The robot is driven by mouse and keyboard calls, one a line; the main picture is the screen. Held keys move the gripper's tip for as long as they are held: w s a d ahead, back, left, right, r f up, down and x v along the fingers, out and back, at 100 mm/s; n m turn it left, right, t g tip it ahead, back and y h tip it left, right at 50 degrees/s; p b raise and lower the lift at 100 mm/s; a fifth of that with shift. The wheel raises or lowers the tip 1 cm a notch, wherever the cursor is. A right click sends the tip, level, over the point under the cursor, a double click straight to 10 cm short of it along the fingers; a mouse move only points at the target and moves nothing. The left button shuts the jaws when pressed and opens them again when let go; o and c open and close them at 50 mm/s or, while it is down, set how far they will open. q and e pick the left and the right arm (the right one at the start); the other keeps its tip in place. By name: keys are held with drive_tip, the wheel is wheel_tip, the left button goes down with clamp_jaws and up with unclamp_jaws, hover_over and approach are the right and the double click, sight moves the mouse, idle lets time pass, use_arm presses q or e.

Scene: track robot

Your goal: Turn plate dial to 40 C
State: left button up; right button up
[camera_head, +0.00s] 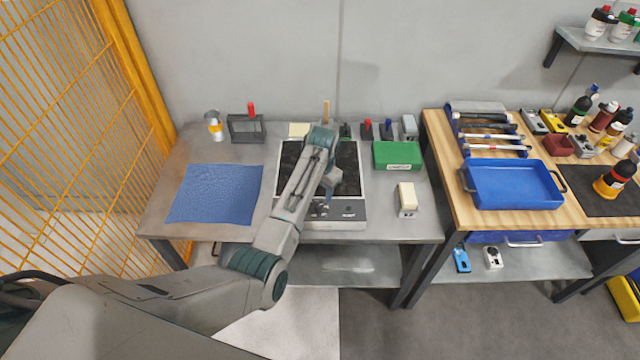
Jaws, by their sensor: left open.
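The hot plate (350,222) stands on the grey bench, with a dark top (347,158) and a light front panel. Small dark markings and what looks like the dial show on the panel, but the setting is too small to read and my arm partly covers that area. My left arm reaches over the plate from the lower left. My right gripper is out of view.
A blue cloth (215,194) lies left of the plate. A green box (398,154) and a cream-topped block (407,197) stand to its right. Several small items line the bench's back. A wooden table with a blue tray (512,185) is at right; a yellow mesh fence (75,120) is at left.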

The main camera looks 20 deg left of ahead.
use_arm(q)
drive_tip(key=shift+d+r+b, duration=0.1)
drive_tip(key=shift+r+b, duration=0.3)
drive_tip(key=shift+r, duration=1.55)
